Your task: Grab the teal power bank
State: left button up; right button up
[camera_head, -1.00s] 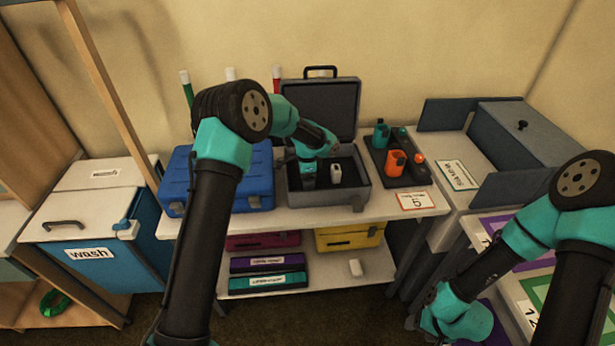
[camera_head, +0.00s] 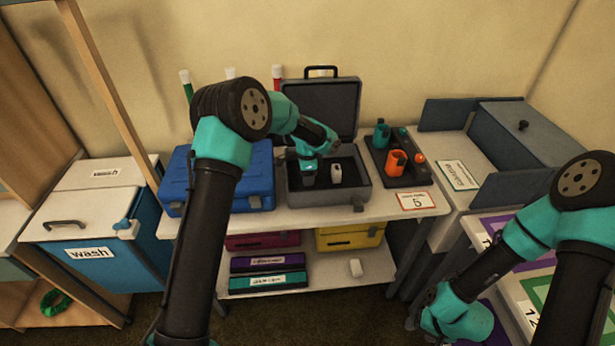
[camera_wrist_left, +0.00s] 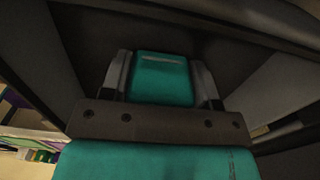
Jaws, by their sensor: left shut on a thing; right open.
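The teal power bank (camera_wrist_left: 161,80) shows in the left wrist view as a teal block between the two fingers of my left gripper (camera_wrist_left: 162,85), which is shut on it. In the head view my left gripper (camera_head: 308,172) reaches down into the open grey case (camera_head: 330,202) on the shelf top; the power bank is hard to make out there. A small white-and-grey item (camera_head: 336,172) is in the case just right of the gripper. My right gripper (camera_head: 425,318) is low at the right, away from the case, and open; its fingers show only partly.
A closed blue case (camera_head: 225,178) stands left of the grey case. A dark tray (camera_head: 374,168) with teal and orange items is to its right. The grey case's raised lid (camera_head: 322,108) stands behind the gripper. A blue wash bin (camera_head: 90,262) is at the left.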

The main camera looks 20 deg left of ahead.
pick_arm(q)
notch_tip(320, 180, up, 9)
jog(key=shift+r, duration=0.1)
dwell(0.8)
